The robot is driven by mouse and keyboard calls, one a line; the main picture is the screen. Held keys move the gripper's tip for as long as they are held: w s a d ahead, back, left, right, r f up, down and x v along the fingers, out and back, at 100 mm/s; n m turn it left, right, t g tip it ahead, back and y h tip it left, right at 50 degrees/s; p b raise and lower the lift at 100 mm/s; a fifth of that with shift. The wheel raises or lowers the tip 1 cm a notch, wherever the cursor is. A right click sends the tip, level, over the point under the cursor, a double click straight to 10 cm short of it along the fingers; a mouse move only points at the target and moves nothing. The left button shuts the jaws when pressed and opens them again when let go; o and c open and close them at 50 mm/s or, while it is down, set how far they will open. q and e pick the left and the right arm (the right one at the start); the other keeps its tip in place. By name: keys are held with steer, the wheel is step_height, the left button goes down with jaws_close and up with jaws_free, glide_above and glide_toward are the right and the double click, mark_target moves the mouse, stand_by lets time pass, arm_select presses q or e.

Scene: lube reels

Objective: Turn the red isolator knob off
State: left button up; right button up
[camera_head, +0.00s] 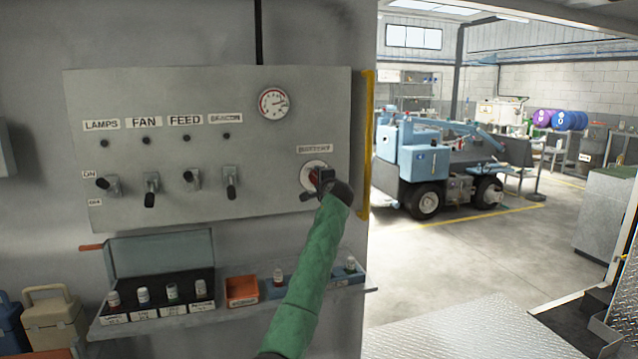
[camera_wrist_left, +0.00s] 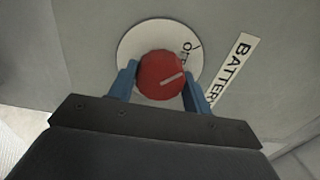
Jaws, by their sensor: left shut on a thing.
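The red isolator knob (camera_wrist_left: 161,75) sits on a round white plate (camera_wrist_left: 128,45) on the grey panel, beside a label reading BATTERY (camera_wrist_left: 233,68). A pale line marks the knob's face. Part of the plate's lettering shows above the knob; the rest is hidden. My left gripper (camera_wrist_left: 158,88) has its two blue fingers on either side of the knob and is shut on it. In the head view, my left gripper (camera_head: 322,181) is at the panel's right side and covers most of the knob. My right gripper is not in view.
The grey panel (camera_head: 250,180) also carries several toggle switches (camera_head: 151,185) and a round gauge (camera_head: 273,103). Below it, a shelf (camera_head: 140,326) holds small bottles and an orange bin (camera_head: 241,290). A blue vehicle (camera_head: 420,150) stands on open floor to the right.

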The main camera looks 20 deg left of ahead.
arm_select(q)
steer(key=shift+f, duration=0.2)
steer(key=o, duration=1)
steer(key=shift+r, duration=0.1)
